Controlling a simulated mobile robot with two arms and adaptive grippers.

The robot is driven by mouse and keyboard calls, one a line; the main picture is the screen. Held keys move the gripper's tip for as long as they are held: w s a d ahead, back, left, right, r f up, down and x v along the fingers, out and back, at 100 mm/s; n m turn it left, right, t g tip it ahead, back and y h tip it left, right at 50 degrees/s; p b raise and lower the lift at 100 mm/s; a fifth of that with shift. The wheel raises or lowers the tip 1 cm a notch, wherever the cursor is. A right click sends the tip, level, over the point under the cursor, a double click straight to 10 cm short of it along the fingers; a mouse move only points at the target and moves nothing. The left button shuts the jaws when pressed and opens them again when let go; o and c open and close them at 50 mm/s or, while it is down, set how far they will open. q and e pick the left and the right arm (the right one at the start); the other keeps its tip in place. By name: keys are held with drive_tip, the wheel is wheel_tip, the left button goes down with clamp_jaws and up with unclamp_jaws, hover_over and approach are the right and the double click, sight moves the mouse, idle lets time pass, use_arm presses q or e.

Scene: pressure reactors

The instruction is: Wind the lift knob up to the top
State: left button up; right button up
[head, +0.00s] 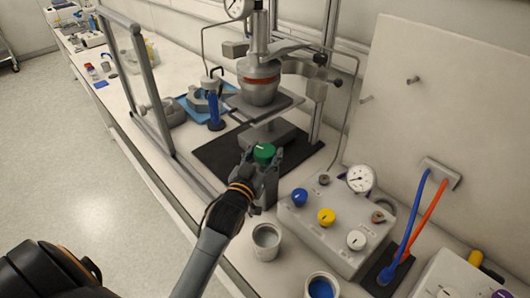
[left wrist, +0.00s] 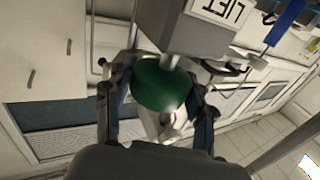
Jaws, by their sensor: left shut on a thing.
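The lift knob (head: 264,152) is green and round with a pale mark on its top. It sits at the near end of the lift unit, below the reactor vessel (head: 260,84). My left gripper (head: 262,160) is shut on this knob, with a finger on either side. In the left wrist view the green knob (left wrist: 162,85) sits between the two fingers (left wrist: 160,100), and the grey lift box with a LIFT label (left wrist: 222,10) is just beyond it. My right gripper is not in view.
A control box (head: 335,225) with blue, yellow and white knobs stands close on the right. A grey cup (head: 267,241) and a cup with blue contents (head: 321,287) stand near the bench front. A metal frame post (head: 150,85) rises left of my arm.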

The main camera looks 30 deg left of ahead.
use_arm(q)
drive_tip(key=shift+r+m+h+p, duration=0.15)
drive_tip(key=shift+m+h+p, duration=0.55)
drive_tip(key=shift+h, duration=0.2)
drive_tip(key=shift+m+h+p, duration=0.3)
drive_tip(key=shift+m+h, duration=0.3)
drive_tip(key=shift+h, duration=0.5)
drive_tip(key=shift+m+h, duration=0.3)
drive_tip(key=shift+h, duration=0.2)
drive_tip(key=o, duration=1.2)
drive_tip(key=s, duration=0.4)
drive_tip(key=s+a, duration=0.1)
drive_tip(key=s, duration=0.2)
drive_tip(key=s+a, duration=0.1)
drive_tip(key=s, duration=0.3)
drive_tip(key=shift+s+a, duration=0.15)
drive_tip(key=shift+s, duration=0.2)
